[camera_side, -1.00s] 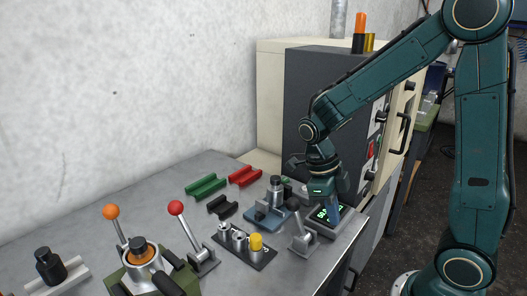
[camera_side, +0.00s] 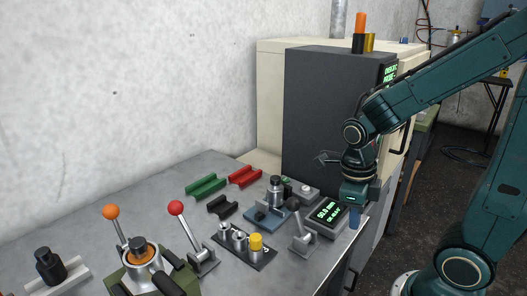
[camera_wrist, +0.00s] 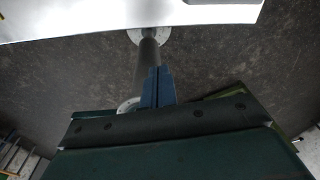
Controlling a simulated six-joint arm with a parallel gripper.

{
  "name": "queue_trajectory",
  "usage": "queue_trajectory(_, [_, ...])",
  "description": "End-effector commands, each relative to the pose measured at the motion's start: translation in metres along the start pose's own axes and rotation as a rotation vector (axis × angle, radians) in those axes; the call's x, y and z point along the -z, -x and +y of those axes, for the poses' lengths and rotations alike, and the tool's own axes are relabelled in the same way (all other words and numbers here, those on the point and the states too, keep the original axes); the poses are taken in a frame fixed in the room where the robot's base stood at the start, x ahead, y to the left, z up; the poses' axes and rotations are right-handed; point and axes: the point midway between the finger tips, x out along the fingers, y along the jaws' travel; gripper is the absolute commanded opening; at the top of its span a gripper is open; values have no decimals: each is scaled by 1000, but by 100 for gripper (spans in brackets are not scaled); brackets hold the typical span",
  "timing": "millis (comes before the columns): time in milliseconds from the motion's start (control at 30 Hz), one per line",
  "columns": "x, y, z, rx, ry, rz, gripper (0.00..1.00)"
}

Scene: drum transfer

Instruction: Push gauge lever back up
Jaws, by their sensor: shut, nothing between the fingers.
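The black-knobbed lever (camera_side: 296,222), which seems to be the gauge lever, stands almost upright on its grey base, tilted slightly to the left. Just right of it is a grey display unit (camera_side: 312,226) with green digits that seem to read 50.0 mm. A blue fixture (camera_side: 264,220) with dark cylindrical parts sits left of the lever. My gripper (camera_side: 354,221) points down to the right of the display, at the bench's right edge, apart from the lever. Its blue fingers are together and empty; they also show in the wrist view (camera_wrist: 158,88), over the dark floor.
A red-knobbed lever (camera_side: 176,208) and an orange-knobbed lever (camera_side: 111,212) stand further left. A tray of small cylinders (camera_side: 229,249), one yellow-topped, lies left of the black-knobbed lever. Green (camera_side: 206,186), red (camera_side: 245,176) and black (camera_side: 222,207) holders lie behind. A dark cabinet (camera_side: 325,110) stands at the back.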

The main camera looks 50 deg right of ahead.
Motion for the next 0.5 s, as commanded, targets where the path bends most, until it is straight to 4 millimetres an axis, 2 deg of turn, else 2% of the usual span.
queue_trajectory(500, [-1, 72, 0, 1, 1, -4, 0])
